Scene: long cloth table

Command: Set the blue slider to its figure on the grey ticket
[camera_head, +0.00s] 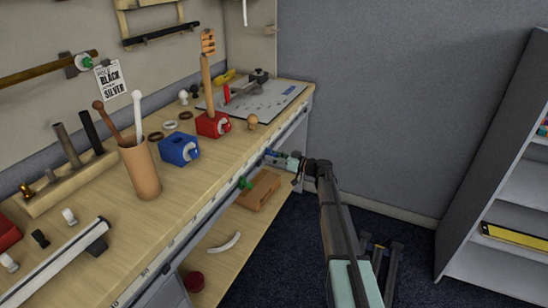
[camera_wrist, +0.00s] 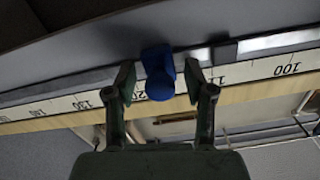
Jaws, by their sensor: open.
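The blue slider (camera_wrist: 159,75) sits on a ruled scale strip (camera_wrist: 237,73) in the wrist view. Its knob is beside the partly hidden 120 mark, with 110 and 100 to the right and 130 to the left. My gripper (camera_wrist: 160,84) is open, one finger on each side of the slider, with a gap showing on both sides. In the head view the slider (camera_head: 271,153) is at the bench's front edge, with my gripper (camera_head: 284,158) reaching it from the right. I cannot make out a grey ticket in either view.
A green knob (camera_head: 245,184) is on the front edge, nearer the camera. The bench (camera_head: 185,215) carries a blue block (camera_head: 179,149), a red block (camera_head: 212,124) and a brown cup (camera_head: 140,170). A white card (camera_head: 109,77) hangs behind. A grey shelf (camera_head: 500,190) stands right.

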